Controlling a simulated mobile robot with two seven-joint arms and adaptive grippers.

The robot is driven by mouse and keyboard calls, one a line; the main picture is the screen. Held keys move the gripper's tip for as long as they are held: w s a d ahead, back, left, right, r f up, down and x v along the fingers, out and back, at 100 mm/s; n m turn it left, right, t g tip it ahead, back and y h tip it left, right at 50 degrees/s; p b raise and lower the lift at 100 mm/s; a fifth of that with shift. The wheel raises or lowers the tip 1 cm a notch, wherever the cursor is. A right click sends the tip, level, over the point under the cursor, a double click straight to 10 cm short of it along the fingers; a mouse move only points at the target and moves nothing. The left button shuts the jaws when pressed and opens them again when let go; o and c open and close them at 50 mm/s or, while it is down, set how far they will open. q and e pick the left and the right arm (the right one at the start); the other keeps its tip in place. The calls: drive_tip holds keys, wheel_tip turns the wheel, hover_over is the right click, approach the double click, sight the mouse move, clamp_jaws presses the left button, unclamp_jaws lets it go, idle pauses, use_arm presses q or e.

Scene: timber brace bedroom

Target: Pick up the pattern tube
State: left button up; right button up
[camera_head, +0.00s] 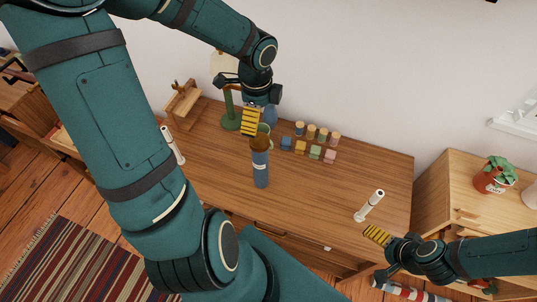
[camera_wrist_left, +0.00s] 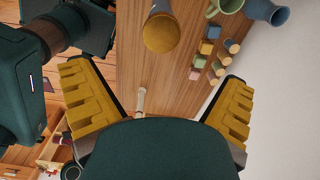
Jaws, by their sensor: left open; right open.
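My right gripper (camera_head: 377,237) is open and empty near the desk's front right edge.
A white tube (camera_head: 369,206) stands near my right gripper; another (camera_head: 172,145) is at the left. Small coloured blocks (camera_head: 301,147) and jars sit behind the blue tube. A green lamp (camera_head: 229,118), mug and blue vase (camera_head: 270,113) stand at the back. The front middle desk is clear.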

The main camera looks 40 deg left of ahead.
sight(259, 140)
use_arm(q)
drive_tip(key=f+b, duration=0.2)
drive_tip(key=f, duration=0.5)
drive_tip(key=shift+s+f, duration=0.2)
drive_tip(key=shift+w+a+f+b, duration=0.1)
drive_tip(key=shift+f+b, duration=0.15)
drive_tip(key=shift+f, duration=0.8)
drive_tip(key=shift+w+d+f+b, duration=0.1)
drive_tip(key=shift+f+b, duration=0.15)
drive_tip(key=shift+f, duration=0.75)
drive_tip(key=shift+w+a+f+b, duration=0.1)
drive_tip(key=shift+f+b, duration=0.15)
drive_tip(key=shift+f, duration=0.8)
drive_tip(key=c, duration=1.5)
